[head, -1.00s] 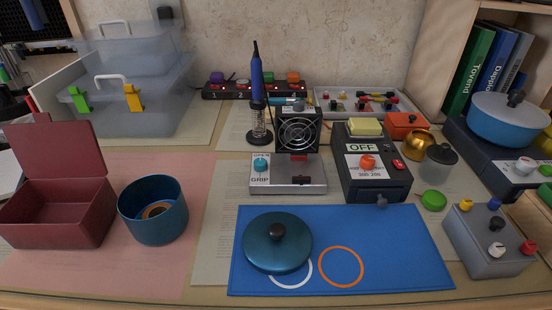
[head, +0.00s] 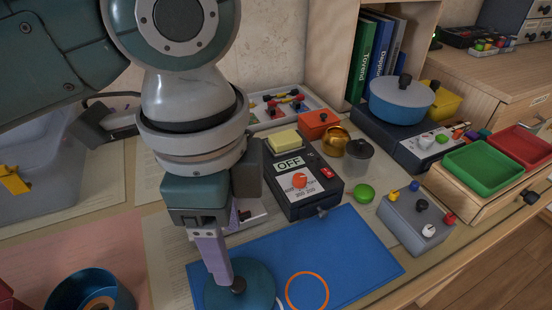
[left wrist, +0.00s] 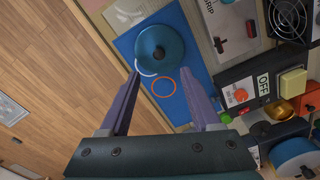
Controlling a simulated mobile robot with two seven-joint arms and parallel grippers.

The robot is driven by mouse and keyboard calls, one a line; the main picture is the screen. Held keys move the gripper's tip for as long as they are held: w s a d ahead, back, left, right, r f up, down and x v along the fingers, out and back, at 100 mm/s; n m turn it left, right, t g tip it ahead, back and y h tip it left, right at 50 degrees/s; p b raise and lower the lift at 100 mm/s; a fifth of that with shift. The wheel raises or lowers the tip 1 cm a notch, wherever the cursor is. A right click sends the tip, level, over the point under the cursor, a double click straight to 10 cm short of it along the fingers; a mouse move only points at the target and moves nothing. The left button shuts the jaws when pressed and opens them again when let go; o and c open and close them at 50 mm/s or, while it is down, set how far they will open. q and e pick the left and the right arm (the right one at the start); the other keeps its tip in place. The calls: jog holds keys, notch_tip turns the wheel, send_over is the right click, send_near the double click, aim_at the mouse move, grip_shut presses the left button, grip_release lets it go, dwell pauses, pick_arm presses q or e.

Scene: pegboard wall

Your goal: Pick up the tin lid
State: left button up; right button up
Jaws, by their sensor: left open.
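The tin lid (head: 256,286) is a round teal lid with a dark knob. It lies on the blue mat (head: 345,258), partly hidden behind my left gripper (head: 226,262) in the head view. The left wrist view shows the whole lid (left wrist: 152,40), its knob, and part of a white ring beside it. My left gripper is open and empty, with its purple fingers (left wrist: 161,76) spread toward the mat and the lid lying just beyond their tips. I cannot tell whether they touch it. The teal tin (head: 62,290) stands at the lower left. My right gripper is not in view.
A dark box with an OFF sign (head: 298,185) stands behind the mat. A grey box with coloured knobs (head: 415,222) and a green disc (head: 364,193) are to its right. An orange ring (head: 307,291) marks a bare part of the mat.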

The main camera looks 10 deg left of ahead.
pick_arm(q)
jog(key=b, duration=0.1)
send_over(237, 284)
notch_tip(237, 284, down, 4)
jog(key=shift+w+f, duration=0.1)
jog(key=shift+f, duration=0.15)
notch_tip(237, 284, down, 5)
jog(key=shift+f+b, duration=0.15)
jog(key=shift+b, duration=0.75)
grip_shut()
